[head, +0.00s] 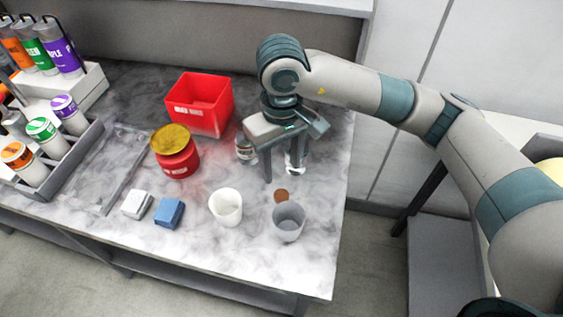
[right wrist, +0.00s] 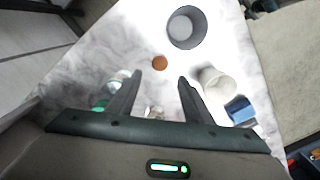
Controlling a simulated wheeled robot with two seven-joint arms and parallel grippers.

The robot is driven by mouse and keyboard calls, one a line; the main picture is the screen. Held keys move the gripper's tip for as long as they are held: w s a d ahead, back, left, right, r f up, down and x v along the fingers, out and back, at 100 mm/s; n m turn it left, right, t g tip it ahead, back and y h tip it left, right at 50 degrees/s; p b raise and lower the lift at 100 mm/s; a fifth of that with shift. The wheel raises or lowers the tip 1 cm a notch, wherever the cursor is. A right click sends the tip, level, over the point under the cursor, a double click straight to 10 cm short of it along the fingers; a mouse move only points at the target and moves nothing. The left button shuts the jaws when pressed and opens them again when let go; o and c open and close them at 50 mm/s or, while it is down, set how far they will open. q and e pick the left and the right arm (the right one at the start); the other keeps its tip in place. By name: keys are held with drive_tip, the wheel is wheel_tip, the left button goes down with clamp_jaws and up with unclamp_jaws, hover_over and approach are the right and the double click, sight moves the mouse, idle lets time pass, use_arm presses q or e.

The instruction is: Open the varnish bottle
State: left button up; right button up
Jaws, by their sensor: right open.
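Two small glass containers stand near my right gripper (head: 283,174), and I cannot tell which is the varnish bottle. One clear container (head: 295,162) stands by the right-hand finger and partly hides behind it; in the right wrist view it shows left of the fingers (right wrist: 116,80), with something green beside it. The other, a small jar (head: 245,150), stands left of the gripper. A flat brown disc (head: 281,196) lies on the table in front of the fingers; it also shows in the right wrist view (right wrist: 160,62). My right gripper is open, with nothing held. My left gripper is out of view.
A grey cup (head: 289,221) and a white cup (head: 226,207) stand at the front. A red bin (head: 200,103), a red tin (head: 177,163) with a yellow lid, a blue block (head: 169,213) and a white block (head: 137,204) are further left. The table's right edge is close.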

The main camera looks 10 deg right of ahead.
drive_tip(key=shift+r, duration=0.9)
drive_tip(key=shift+s+f, duration=0.1)
